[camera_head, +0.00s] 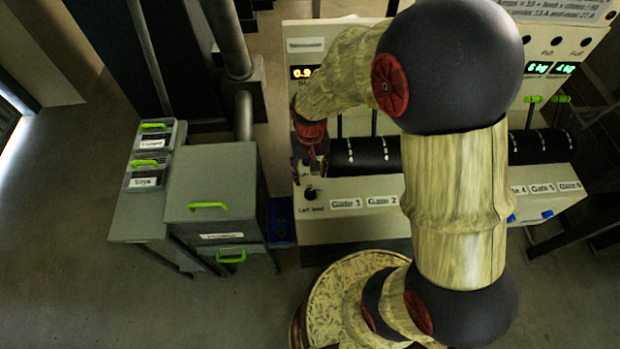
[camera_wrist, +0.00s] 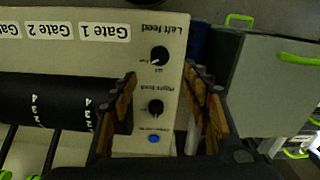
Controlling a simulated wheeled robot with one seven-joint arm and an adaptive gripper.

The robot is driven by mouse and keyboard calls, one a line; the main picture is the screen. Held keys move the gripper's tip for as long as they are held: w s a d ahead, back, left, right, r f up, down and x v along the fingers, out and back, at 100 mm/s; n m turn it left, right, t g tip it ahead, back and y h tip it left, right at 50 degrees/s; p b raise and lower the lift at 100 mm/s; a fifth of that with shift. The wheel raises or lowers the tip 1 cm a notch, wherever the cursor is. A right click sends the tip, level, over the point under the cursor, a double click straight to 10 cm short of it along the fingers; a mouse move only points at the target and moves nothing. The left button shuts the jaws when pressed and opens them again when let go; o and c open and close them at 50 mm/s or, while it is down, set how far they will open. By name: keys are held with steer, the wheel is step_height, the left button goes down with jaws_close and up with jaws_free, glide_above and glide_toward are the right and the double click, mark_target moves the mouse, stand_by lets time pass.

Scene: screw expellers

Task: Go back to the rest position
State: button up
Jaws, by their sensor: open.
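My gripper (camera_head: 316,165) is above the left end of the cream control panel (camera_head: 350,230), close to the black left feed knob (camera_head: 310,193). In the wrist view, the two fingers of my gripper (camera_wrist: 163,88) stand wide apart with nothing held between them. The left feed knob (camera_wrist: 160,56), a second black knob (camera_wrist: 156,108) and a blue button (camera_wrist: 153,139) show in the gap, on the panel surface beyond the fingers. The panel looks upside down there. My arm hides the middle of the panel in the head view.
A grey cabinet (camera_head: 212,185) with green handles stands left of the panel, with small labelled boxes (camera_head: 150,160) beside it. A blue container (camera_head: 281,222) sits between cabinet and panel. A black roller (camera_head: 365,155) runs behind the gate labels. The floor at left is clear.

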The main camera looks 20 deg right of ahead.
steer(key=shift+r, duration=0.4)
steer(key=s+r+n+t+b, duration=0.2)
steer(key=s+r+t+b, duration=0.3)
steer(key=s+r+b, duration=0.5)
steer(key=s+r, duration=0.4)
steer(key=r, duration=0.1)
steer(key=shift+r+t, duration=0.3)
steer(key=shift+r, duration=0.1)
stand_by(0.5)
